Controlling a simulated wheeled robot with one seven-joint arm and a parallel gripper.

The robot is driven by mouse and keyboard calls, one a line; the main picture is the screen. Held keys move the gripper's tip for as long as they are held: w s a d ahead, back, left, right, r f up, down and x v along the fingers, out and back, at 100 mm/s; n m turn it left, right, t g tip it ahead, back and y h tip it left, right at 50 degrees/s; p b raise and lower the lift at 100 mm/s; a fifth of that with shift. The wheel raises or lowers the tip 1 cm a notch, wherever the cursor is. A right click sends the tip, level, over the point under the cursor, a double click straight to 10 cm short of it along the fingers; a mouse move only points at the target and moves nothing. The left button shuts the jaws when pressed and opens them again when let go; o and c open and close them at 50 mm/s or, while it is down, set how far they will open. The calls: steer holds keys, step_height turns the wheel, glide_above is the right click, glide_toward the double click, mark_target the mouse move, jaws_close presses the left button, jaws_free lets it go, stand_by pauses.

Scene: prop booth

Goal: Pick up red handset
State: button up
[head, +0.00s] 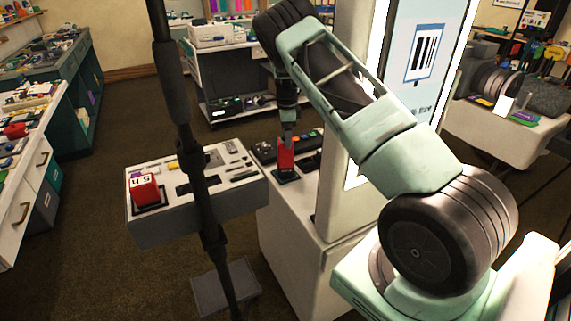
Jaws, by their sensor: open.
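The red handset (286,157) stands upright in a small black base on the white counter, left of the lit screen. My gripper (288,134) points down at the top of the red handset and is open. In this view the gripper overlaps the top of the handset, and I cannot tell whether the fingers are around it or just above it. The finger details are small and dark.
A console (190,225) with a red block (145,188) and black slots stands to the left. A dark pole (205,200) rises in front of it. A tall lit screen (412,60) stands right of the handset. Dark devices (265,150) lie beside it. Carpet is clear at lower left.

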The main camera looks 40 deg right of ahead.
mark_target(285, 158)
steer(key=f, duration=0.1)
steer(key=f+p, duration=0.1)
steer(key=f, duration=0.1)
steer(key=shift+s+f+p, duration=0.3)
steer(key=shift+s, duration=0.05)
steer(key=shift+f, duration=0.6)
steer(key=shift+r, duration=0.1)
jaws_close()
